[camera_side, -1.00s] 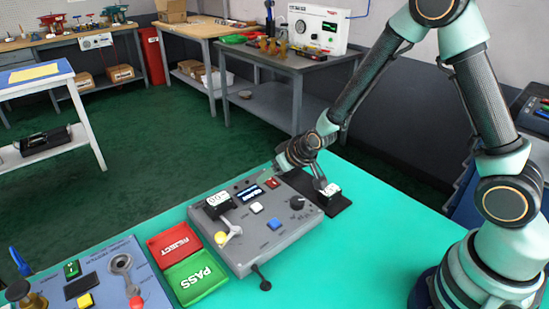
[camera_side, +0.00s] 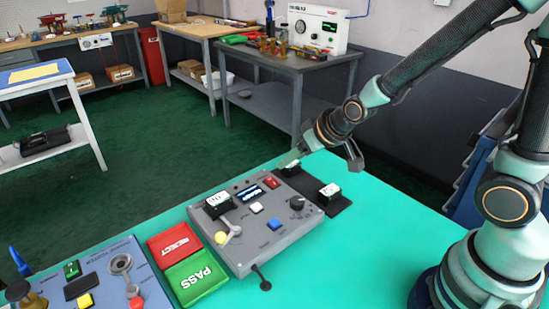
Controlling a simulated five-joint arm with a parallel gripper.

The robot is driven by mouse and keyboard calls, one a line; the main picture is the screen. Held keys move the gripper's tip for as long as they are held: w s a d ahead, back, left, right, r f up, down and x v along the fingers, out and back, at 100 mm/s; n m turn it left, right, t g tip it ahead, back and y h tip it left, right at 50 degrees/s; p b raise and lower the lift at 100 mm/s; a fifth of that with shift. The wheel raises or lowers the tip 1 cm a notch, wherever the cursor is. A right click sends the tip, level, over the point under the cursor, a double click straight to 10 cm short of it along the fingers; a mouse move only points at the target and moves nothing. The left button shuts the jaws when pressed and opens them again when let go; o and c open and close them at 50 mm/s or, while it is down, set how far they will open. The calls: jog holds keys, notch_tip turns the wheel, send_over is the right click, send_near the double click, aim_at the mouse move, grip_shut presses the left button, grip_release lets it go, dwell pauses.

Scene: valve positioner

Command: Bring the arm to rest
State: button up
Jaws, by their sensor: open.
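My gripper (camera_side: 322,164) is open and empty, above the far right edge of the grey control box. Its fingers are spread apart, one toward the box and one to the right. The grey control box (camera_side: 240,259) lies on the green table (camera_side: 350,262) with a small display, a red switch, a white button, a blue button and a black knob on top. A black block with a white label (camera_side: 218,203) sits on the box's left part. Another labelled block (camera_side: 330,191) stands on a dark mat beside the box, apart from my gripper.
A red REJECT pad (camera_side: 174,243) and a green PASS pad (camera_side: 195,278) lie left of the box. A blue panel (camera_side: 105,272) with buttons is at the lower left. Benches stand across the floor behind.

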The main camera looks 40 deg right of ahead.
jog(key=shift+s+r, duration=0.15)
jog(key=s+d+r+g, duration=0.2)
jog(key=s+d+r, duration=0.1)
jog(key=s+r, duration=0.8)
jog(key=shift+s+d+h, duration=0.15)
jog(key=shift+s+h, duration=0.15)
jog(key=shift+s, duration=0.45)
jog(key=shift+o, duration=0.3)
jog(key=shift+r, duration=0.1)
